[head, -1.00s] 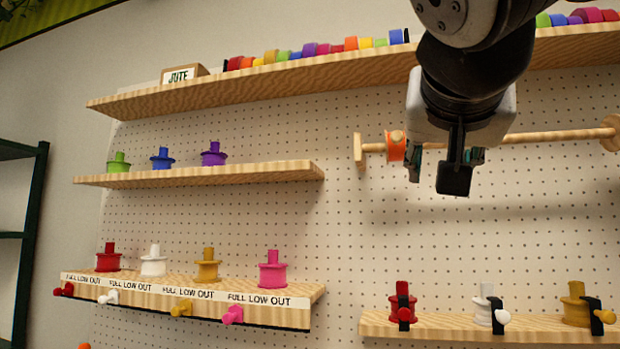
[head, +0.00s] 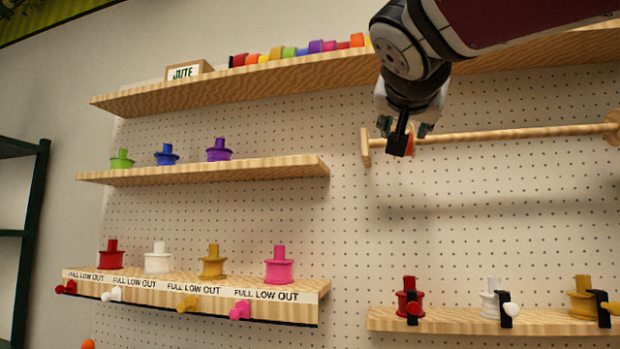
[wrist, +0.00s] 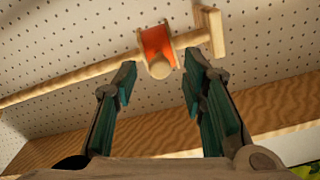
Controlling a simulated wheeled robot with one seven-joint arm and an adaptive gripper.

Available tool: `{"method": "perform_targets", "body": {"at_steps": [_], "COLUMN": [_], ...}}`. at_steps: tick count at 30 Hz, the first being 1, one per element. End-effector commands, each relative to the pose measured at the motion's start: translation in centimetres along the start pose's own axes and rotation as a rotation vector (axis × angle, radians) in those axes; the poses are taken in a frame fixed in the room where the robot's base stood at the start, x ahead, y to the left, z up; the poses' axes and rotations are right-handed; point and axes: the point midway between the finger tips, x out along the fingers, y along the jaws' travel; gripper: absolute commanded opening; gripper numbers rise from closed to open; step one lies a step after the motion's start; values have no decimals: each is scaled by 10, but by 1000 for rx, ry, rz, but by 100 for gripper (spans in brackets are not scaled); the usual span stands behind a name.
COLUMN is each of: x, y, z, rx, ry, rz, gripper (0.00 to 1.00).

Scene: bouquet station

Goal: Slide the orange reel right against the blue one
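In the head view the orange reel (head: 409,146) is mostly hidden behind my gripper (head: 404,128). In the wrist view my gripper (wrist: 160,85) is open, with its green-padded fingers apart and the reel just beyond and between the fingertips. Nothing is held. I see no blue reel on the visible part of the rod. A blue spool (head: 166,155) stands on the middle left shelf, between a green and a purple one.
The rod sits below the top shelf (head: 240,87), which carries several coloured rolls and a JUTE box (head: 188,71). The rod is bare to the right up to its far end plate (head: 612,128). A lower right shelf (head: 450,319) holds red, white and yellow spools.

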Motion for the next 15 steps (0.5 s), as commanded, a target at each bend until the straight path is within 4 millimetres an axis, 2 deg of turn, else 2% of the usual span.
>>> {"method": "perform_targets", "body": {"at_steps": [3, 6, 15], "x": [14, 20, 24], "y": [0, 0, 0], "z": [0, 0, 0], "rx": [0, 1, 0], "ry": [-2, 0, 0], "rz": [1, 0, 0], "gripper": [38, 38, 38]}}
